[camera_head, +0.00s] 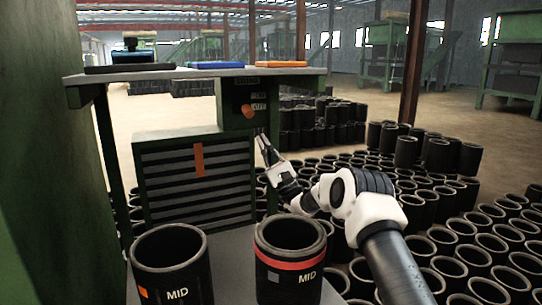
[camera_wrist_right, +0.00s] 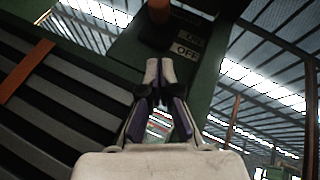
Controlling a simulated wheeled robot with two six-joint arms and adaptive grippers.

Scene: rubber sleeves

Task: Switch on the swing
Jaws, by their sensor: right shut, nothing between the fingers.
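A green control box (camera_head: 237,103) hangs under the tabletop, above the right end of a slatted dark panel. It carries an orange knob (camera_head: 248,111) with small labels beside it. In the right wrist view the orange knob (camera_wrist_right: 158,10) is at the top edge, partly cut off, and a label reading OFF (camera_wrist_right: 185,50) sits below it to the right. My right gripper (camera_head: 262,136) is just below and right of the knob, apart from it in the picture. Its fingertips (camera_wrist_right: 160,66) are together and empty. My left gripper is not in view.
A table (camera_head: 190,75) above the box holds orange and blue flat items and a dark blue object. Two black MID sleeves (camera_head: 170,270) (camera_head: 290,262) stand in front, one with a red band. Many black sleeves cover the floor at right. A green wall (camera_head: 45,150) fills the left.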

